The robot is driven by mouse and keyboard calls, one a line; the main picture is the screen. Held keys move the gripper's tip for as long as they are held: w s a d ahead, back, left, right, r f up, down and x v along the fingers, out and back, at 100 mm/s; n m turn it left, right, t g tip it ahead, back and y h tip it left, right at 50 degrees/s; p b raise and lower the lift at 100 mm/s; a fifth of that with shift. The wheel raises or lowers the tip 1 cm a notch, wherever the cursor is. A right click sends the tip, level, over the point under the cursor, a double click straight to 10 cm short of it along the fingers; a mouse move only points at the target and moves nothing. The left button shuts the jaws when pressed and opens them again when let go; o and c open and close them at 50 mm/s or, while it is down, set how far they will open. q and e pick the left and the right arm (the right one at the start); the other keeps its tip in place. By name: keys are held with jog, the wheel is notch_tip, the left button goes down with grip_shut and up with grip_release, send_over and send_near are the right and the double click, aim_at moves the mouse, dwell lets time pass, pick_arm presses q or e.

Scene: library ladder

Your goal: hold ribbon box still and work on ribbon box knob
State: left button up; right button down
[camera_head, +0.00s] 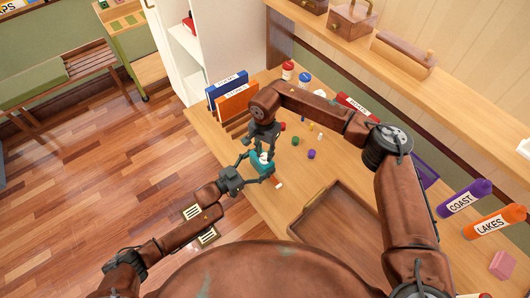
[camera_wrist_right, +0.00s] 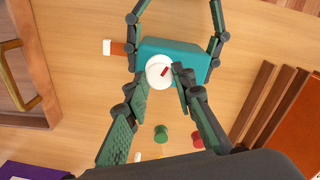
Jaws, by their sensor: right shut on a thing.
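The ribbon box (camera_head: 262,164) is a teal block on the table. It also shows in the right wrist view (camera_wrist_right: 180,50), with a short orange strip ending in white (camera_wrist_right: 117,47) at its left side. Its round white knob (camera_wrist_right: 159,70) carries a red mark. My left gripper (camera_head: 255,170) has its fingers on both sides of the box and is shut on it; those fingers also show at the top of the wrist view. My right gripper (camera_wrist_right: 162,82) reaches from above and is shut on the knob, a finger at each side. In the head view the right gripper partly hides the knob.
A wooden tray (camera_head: 310,221) lies to the right of the box. Small coloured pieces, one green (camera_wrist_right: 161,133), lie close by. Blue and orange binders (camera_head: 238,102) stand behind to the left.

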jog(key=m, duration=0.4)
jog(key=shift+m, duration=0.3)
jog(key=m, duration=0.3)
jog(key=shift+m, duration=0.3)
jog(key=m, duration=0.4)
jog(key=shift+m, duration=0.3)
jog(key=m, duration=0.9)
jog(key=shift+w+r, duration=0.1)
jog(key=m, duration=0.4)
jog(key=shift+m, duration=0.3)
jog(key=m, duration=0.4)
jog(key=shift+w, duration=0.1)
jog(key=shift+m, duration=2)
